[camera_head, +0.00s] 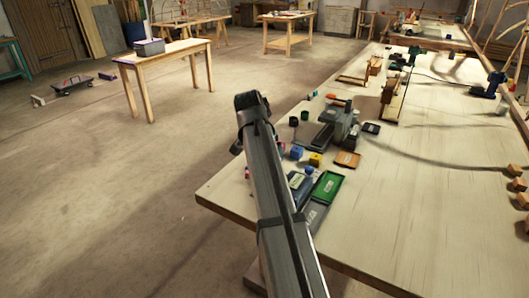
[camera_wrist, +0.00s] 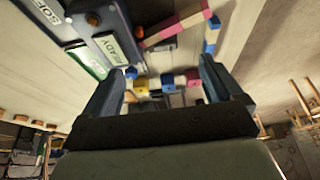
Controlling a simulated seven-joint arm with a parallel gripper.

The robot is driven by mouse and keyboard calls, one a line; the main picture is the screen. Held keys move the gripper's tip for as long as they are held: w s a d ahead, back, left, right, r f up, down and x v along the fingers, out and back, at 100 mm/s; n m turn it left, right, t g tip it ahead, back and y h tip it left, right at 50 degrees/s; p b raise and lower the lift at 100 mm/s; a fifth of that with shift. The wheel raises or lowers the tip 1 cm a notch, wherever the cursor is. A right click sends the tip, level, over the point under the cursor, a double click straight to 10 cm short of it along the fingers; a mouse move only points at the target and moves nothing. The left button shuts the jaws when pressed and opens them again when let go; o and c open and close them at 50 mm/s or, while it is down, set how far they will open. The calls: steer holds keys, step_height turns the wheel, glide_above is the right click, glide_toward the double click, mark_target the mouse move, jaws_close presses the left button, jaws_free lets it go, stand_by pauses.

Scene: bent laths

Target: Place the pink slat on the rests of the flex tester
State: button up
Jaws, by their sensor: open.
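My gripper (camera_wrist: 160,82) is open in the wrist view, with a dark finger on each side and nothing held between them. Beyond the fingertips, a strip with pink and cream sections (camera_wrist: 160,36) lies near the top; it looks like the pink slat, but I cannot be sure. A grey device with a READY display (camera_wrist: 108,45) is at its left. In the head view a dark grey machine (camera_head: 340,118) stands on the bench; it may be the flex tester, and its rests cannot be made out. My arm hides part of the bench's near left edge.
A wooden fixture (camera_head: 393,97) stands farther back. Open floor lies left.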

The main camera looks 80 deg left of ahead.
steer(key=shift+o, duration=0.5)
steer(key=v, duration=1.3)
steer(key=shift+r, duration=0.4)
steer(key=shift+s+d, duration=0.1)
